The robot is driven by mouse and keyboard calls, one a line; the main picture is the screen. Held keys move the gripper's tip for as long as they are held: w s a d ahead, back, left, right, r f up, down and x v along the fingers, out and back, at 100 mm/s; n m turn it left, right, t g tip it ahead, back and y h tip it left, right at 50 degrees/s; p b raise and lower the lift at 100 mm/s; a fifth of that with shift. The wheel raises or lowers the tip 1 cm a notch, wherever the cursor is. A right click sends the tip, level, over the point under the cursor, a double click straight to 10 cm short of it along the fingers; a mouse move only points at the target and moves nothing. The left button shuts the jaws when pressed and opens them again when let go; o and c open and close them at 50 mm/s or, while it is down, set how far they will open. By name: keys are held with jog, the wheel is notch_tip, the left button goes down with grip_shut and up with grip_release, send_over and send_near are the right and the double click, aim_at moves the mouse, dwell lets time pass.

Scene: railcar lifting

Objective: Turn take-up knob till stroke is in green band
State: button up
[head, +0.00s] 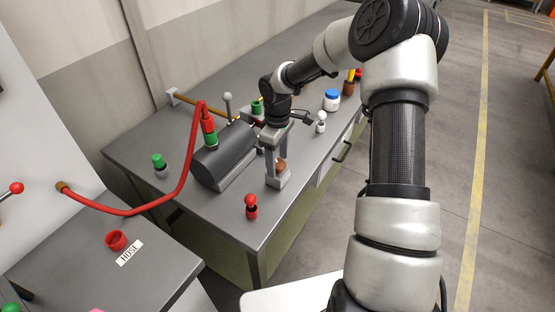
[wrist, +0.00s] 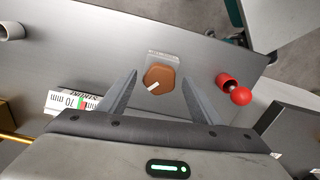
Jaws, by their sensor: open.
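The take-up knob (wrist: 160,78) is orange-brown with a white pointer bar, which points to the lower left in the wrist view. A small printed plate (wrist: 163,57) sits beside it. The knob also shows in the head view (head: 281,166), low below my wrist. My gripper (wrist: 161,87) is open and empty, with one finger on each side of the knob and gaps showing between; contact is not visible. The stroke scale (wrist: 72,101) at the left of the wrist view reads "70 mm" and carries green and red marks; its indicator position is too small to tell.
A dark cylinder (head: 223,156) with a red hose (head: 188,165) stands left of my gripper. A red-topped peg (head: 251,207) stands near the bench's front edge. A blue-lidded jar (head: 332,100) and a white-topped peg (head: 320,122) are to the right. Bare bench (head: 202,203) lies at the front left.

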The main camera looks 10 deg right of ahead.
jog(key=shift+f, duration=0.25)
jog(key=c, duration=1.1)
jog(key=shift+o, duration=0.2)
